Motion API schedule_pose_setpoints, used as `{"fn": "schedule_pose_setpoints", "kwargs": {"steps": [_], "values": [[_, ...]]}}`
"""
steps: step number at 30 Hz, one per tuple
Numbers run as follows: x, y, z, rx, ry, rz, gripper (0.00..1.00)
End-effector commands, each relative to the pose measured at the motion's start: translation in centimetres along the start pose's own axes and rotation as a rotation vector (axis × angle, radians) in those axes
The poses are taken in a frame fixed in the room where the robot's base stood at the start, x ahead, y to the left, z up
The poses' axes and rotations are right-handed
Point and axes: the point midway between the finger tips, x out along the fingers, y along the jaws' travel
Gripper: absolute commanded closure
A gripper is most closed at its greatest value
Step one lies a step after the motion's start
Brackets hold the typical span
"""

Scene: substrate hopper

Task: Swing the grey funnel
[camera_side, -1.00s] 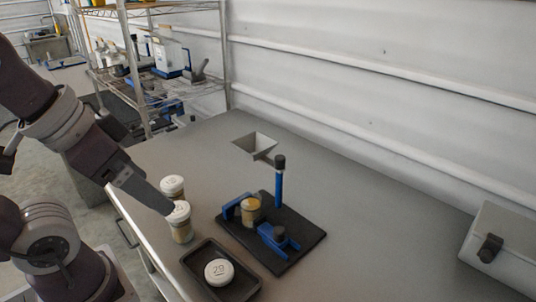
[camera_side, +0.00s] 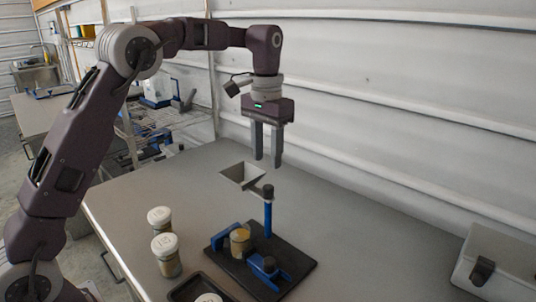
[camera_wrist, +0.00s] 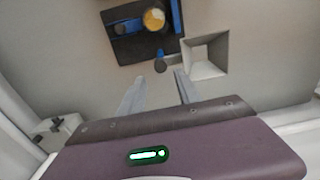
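The grey funnel (camera_side: 243,174) is a square, open-topped hopper. In the side view it sits beside the black-capped top of a blue post (camera_side: 268,216), which stands on a black base (camera_side: 297,262). My gripper (camera_side: 268,161) points down just above and slightly right of the funnel, with its two fingers apart and nothing between them. In the wrist view the funnel (camera_wrist: 207,55) lies beyond the right finger, right of the post's dark cap (camera_wrist: 160,66). No contact between fingers and funnel shows. An uncapped jar with tan contents (camera_side: 240,242) stands between blue blocks on the base.
Two white-lidded jars (camera_side: 166,256) (camera_side: 159,217) stand at the left of the table. A dark tray (camera_side: 182,292) with a white lid is cut off at the bottom. A pale case (camera_side: 505,262) is at far right.

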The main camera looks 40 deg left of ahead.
Motion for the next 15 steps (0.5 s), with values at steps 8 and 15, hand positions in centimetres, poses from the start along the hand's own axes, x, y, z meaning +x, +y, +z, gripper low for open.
{"fn": "schedule_pose_setpoints", "kwargs": {"steps": [8,15], "values": [[3.7,0.0,-0.3,0.001,-0.011,-0.001,0.6],[8.8,-0.1,-0.3,0.001,-0.01,-0.001,0.6]]}}
